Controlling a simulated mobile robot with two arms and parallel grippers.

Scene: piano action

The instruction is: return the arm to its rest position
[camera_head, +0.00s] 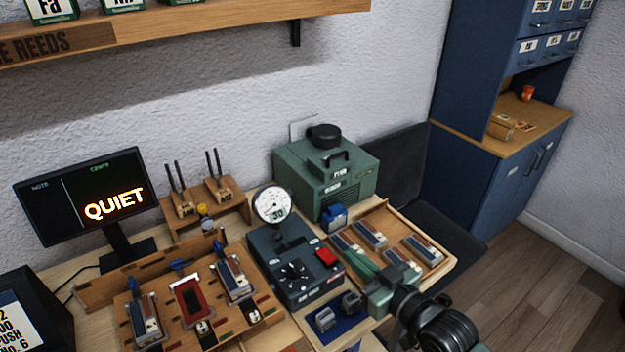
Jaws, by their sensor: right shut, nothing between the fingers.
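My right arm (432,322) comes in from the lower right, with its black wrist low in the picture. Its green right gripper (356,264) is shut and empty, and its fingers point to the upper left. It is over the left part of a wooden tray (441,258) that holds several grey-and-blue blocks. From this angle I cannot tell whether the fingers touch the tray or a block. My left gripper is not in view.
A dark control box (290,262) with a round gauge (272,205) and red button stands left of the gripper. A green machine (325,172) stands behind. A wooden rack (180,312) and a screen reading QUIET (85,195) are further left. Floor (545,270) is clear at right.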

